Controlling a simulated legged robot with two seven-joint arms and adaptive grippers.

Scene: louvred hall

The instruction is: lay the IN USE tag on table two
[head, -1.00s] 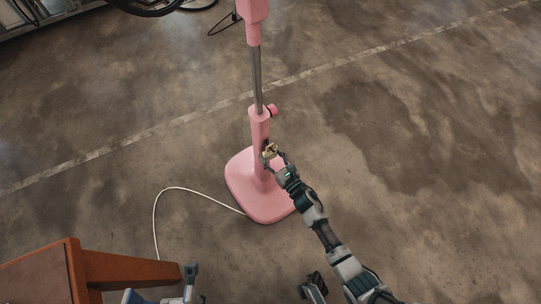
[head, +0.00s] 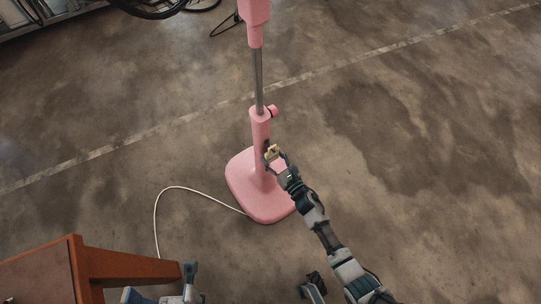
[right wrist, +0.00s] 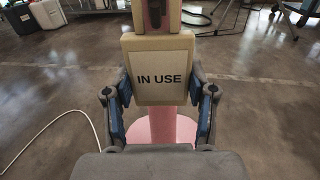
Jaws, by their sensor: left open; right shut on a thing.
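The IN USE tag (right wrist: 163,68) is a cream block with dark lettering, facing the right wrist camera. My right gripper (right wrist: 160,100) is shut on it, with one finger at each side. In the head view the tag (head: 272,153) is small, in front of the lower column of a pink stand (head: 260,130); I cannot tell whether they touch. My left gripper (head: 189,272) is open and empty at the bottom edge, beside a wooden table (head: 35,275) at the lower left. Only a corner and leg of that table show, with no number visible.
The pink stand's broad base (head: 262,205) is on the concrete floor, with a white cable (head: 157,215) curving left from it. Bicycle wheels (head: 150,5) are at the top edge. The floor on the right is clear.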

